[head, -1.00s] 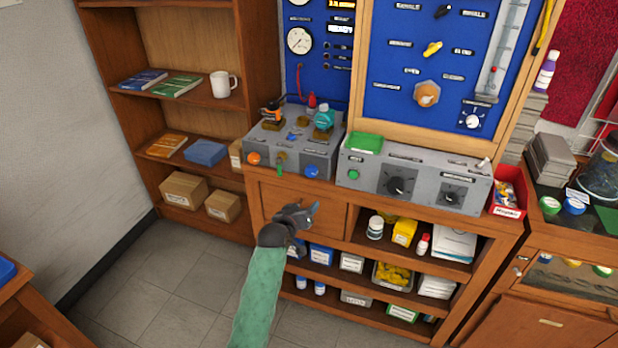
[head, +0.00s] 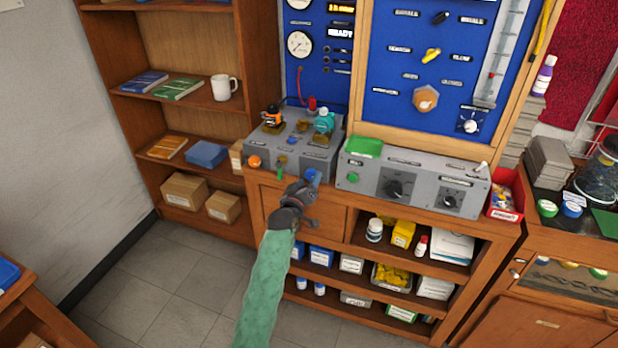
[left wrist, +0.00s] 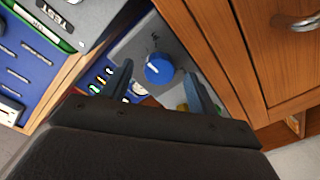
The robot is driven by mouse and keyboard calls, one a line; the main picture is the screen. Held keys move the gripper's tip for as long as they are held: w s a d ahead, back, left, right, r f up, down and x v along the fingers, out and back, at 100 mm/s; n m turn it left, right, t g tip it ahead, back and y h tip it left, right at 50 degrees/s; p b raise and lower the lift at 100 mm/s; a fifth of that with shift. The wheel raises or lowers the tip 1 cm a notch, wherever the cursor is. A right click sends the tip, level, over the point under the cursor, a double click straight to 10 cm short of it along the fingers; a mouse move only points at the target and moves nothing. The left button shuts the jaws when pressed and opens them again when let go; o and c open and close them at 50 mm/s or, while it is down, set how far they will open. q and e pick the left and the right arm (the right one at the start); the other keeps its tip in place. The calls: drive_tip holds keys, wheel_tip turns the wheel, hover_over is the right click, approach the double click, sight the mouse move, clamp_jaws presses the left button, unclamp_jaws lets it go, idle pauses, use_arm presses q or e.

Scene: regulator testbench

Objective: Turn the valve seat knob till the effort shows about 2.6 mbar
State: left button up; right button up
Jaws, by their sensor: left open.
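A round blue knob (head: 311,175) is on the front face of the grey bench box (head: 322,160); I take it for the valve seat knob, but its label is too small to read. My left gripper (head: 308,192) is open and empty, just in front of and below this knob. In the left wrist view the blue knob (left wrist: 158,68), with a white pointer mark, appears between the two fingers, beyond their tips and apart from them. An amber display (head: 341,9) and a white display (head: 340,32) are on the blue panel; I cannot read an effort value. My right gripper is not in view.
An orange knob (head: 255,161) and a small green lever share the box's front. A second grey box (head: 415,178) with black dials is to the right. Wooden drawers and shelves lie below; the floor in front is clear.

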use_arm(q)
drive_tip(key=shift+w+d, duration=0.15)
drive_tip(key=shift+w, duration=0.5)
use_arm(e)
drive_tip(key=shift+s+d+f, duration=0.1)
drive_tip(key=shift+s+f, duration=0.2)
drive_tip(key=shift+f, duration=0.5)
use_arm(q)
drive_tip(key=c, duration=1)
drive_tip(key=shift+m, duration=0.5)
drive_tip(key=o, duration=1)
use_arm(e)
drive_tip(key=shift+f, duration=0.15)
use_arm(q)
drive_tip(key=shift+s, duration=0.15)
